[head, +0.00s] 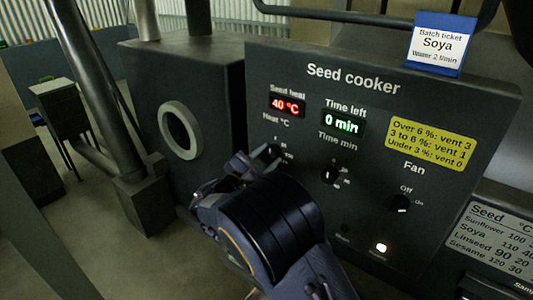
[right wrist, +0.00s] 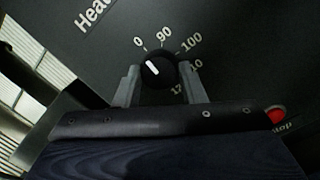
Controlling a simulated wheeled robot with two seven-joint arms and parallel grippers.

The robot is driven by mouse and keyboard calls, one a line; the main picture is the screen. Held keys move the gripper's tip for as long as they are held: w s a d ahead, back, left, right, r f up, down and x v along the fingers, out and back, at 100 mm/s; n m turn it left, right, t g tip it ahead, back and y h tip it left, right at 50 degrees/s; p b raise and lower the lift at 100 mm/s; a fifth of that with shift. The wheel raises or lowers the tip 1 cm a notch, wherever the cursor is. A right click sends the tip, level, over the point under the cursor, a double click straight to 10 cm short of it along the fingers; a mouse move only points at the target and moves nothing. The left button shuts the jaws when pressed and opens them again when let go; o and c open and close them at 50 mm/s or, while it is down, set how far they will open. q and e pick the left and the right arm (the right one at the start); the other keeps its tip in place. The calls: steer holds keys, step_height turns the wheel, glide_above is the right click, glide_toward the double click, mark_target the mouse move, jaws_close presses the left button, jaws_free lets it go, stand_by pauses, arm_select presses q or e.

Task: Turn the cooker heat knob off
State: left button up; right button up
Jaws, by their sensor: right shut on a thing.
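The heat knob is the black round knob (right wrist: 158,70) under the Heat label in the right wrist view. Its white mark points up and left, roughly toward the 0. In the head view the heat knob (head: 272,151) is partly hidden by my right gripper. My right gripper (head: 256,162) is at the knob, and in the right wrist view its two grey fingers (right wrist: 159,76) are shut on the knob's sides. The seed cooker panel (head: 380,85) shows seed heat 40 °C (head: 287,104) in red and time left 0 min (head: 343,121) in green. My left gripper is not in view.
The time knob (head: 329,175) and the fan knob (head: 400,203) sit to the right on the panel. A lit white button (head: 381,247) is below. A red button (right wrist: 276,115) shows near my gripper in the wrist view. A blue-backed batch ticket (head: 440,44) reads Soya.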

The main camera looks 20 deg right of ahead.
steer(key=shift+f+n, duration=0.1)
steer(key=shift+n, duration=0.2)
steer(key=o, duration=1)
steer(key=b+v, duration=0.2)
steer(key=v, duration=0.5)
steer(key=shift+s+a, duration=0.25)
steer(key=shift+a, duration=0.05)
